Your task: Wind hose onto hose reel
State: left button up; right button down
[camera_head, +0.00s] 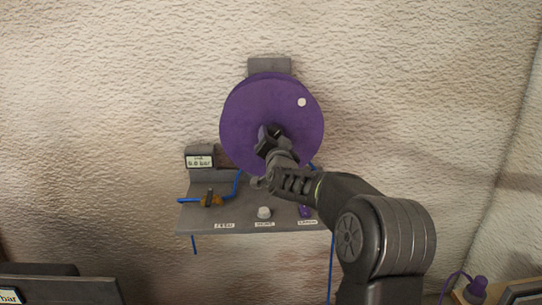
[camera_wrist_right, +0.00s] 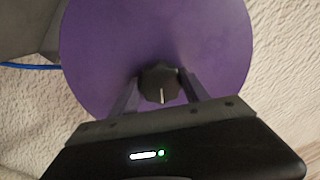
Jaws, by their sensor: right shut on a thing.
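The purple hose reel (camera_head: 245,125) is mounted on the wall, with a white knob (camera_head: 302,102) near its upper right rim. Its disc (camera_wrist_right: 155,40) fills much of the right wrist view. My right gripper (camera_head: 268,138) is at the reel's centre. In the right wrist view its two fingers are closed around a dark hub knob (camera_wrist_right: 160,83) with a pale mark. The blue hose (camera_head: 239,183) shows below the reel and hangs past the shelf; a piece also shows in the right wrist view (camera_wrist_right: 30,66). Any hose behind the disc is hidden. My left gripper is out of view.
A grey shelf (camera_head: 240,222) below the reel carries a brass valve (camera_head: 211,200), a white knob (camera_head: 264,212) and a purple piece (camera_head: 305,211). A small labelled box (camera_head: 200,158) is left of the reel. A purple corded object (camera_head: 477,287) stands lower right.

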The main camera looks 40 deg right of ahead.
jog(key=m+b, duration=0.7)
jog(key=m, duration=0.7)
jog(key=m+g+h+b, duration=0.1)
jog(key=m+b, duration=0.5)
jog(key=m, duration=0.9)
jog(key=shift+r+b, duration=0.1)
jog(key=shift+b, duration=0.3)
jog(key=c, duration=0.5)
grip_release()
jog(key=shift+a, duration=0.1)
